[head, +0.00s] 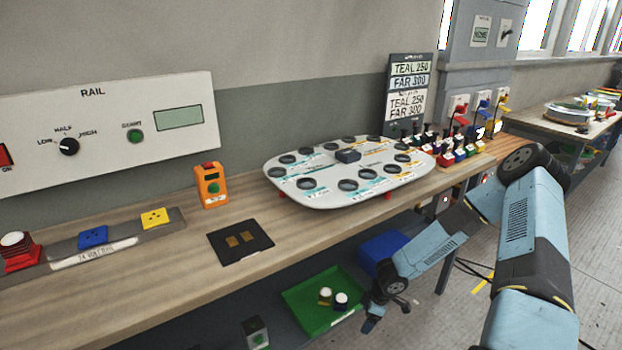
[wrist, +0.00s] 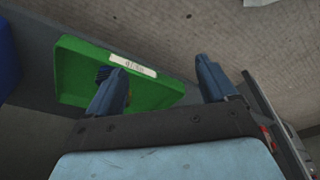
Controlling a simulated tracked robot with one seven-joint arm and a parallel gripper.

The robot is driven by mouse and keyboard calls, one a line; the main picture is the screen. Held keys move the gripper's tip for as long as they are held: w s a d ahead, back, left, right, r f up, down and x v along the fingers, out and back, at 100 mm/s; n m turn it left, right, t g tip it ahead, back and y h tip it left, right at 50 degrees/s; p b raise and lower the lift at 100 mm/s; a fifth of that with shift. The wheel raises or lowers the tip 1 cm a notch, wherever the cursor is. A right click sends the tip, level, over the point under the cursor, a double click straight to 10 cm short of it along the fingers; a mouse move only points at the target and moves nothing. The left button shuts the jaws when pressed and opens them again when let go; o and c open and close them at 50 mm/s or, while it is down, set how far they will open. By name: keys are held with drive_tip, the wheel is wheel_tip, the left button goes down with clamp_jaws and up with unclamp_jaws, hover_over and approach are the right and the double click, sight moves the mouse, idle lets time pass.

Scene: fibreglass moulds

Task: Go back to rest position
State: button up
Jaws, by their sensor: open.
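My arm, pale blue and dark grey, reaches down at the right of the head view. My gripper (head: 371,322) hangs below the bench top, just right of a green tray (head: 300,293) on the lower shelf. In the wrist view my gripper (wrist: 160,66) has its two blue fingers well apart, with nothing held between them. The left finger overlaps the green tray (wrist: 75,72) in that view and partly hides what lies in it.
Two small capped pieces (head: 333,298) sit in the tray. A blue bin (head: 384,250) stands behind it. The bench (head: 130,285) overhangs the shelf and carries a white oval board (head: 347,200) and an orange device (head: 211,186). Open floor (head: 420,325) lies at the right.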

drive_tip(key=d+r+m+h, duration=0.25)
drive_tip(key=d+r, duration=0.25)
drive_tip(key=r, duration=0.6)
drive_tip(key=d+r+m+h, duration=0.25)
drive_tip(key=d+r, duration=0.25)
drive_tip(key=r, duration=0.7)
drive_tip(key=d+r+m+h, duration=0.25)
drive_tip(key=d+r, duration=0.25)
drive_tip(key=r, duration=0.6)
drive_tip(key=s+a+r+m+t, duration=0.15)
drive_tip(key=s+r, duration=0.25)
drive_tip(key=r, duration=0.4)
drive_tip(key=s+a+r+m, duration=0.1)
drive_tip(key=s+r+m, duration=0.1)
drive_tip(key=s+r, duration=0.45)
drive_tip(key=s+a+r+m+t+y, duration=0.3)
drive_tip(key=s+a+r, duration=0.4)
drive_tip(key=s+r, duration=0.5)
drive_tip(key=shift+s+a+m+y, duration=0.35)
drive_tip(key=shift+m+y, duration=0.35)
drive_tip(key=shift+y, duration=0.35)
